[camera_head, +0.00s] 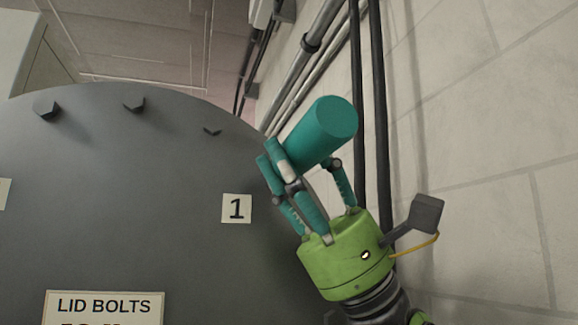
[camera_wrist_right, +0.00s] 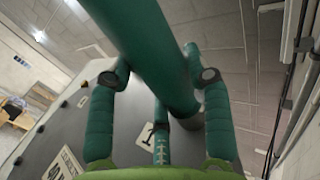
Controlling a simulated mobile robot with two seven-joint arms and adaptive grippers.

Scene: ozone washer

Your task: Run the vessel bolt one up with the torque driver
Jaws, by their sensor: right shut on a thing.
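The torque driver (camera_head: 322,132) is a teal cylinder, tilted, with its broad end toward the upper right in the head view. My right gripper (camera_head: 303,160) is shut around it. In the wrist view the driver (camera_wrist_right: 150,45) runs between the teal fingers, its far end close to the grey vessel lid (camera_head: 120,200). I cannot tell whether it touches a bolt. A white plate marked 1 (camera_head: 237,208) is on the lid, left of the gripper. Bolt one is not clearly visible; the gripper and driver cover the lid's edge there. My left gripper is out of view.
Dark bolt heads (camera_head: 134,104) stand along the lid's upper rim. A "LID BOLTS" sign (camera_head: 104,306) is low on the lid. Dark vertical pipes (camera_head: 374,110) run along the block wall (camera_head: 490,150) behind and to the right of my right gripper.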

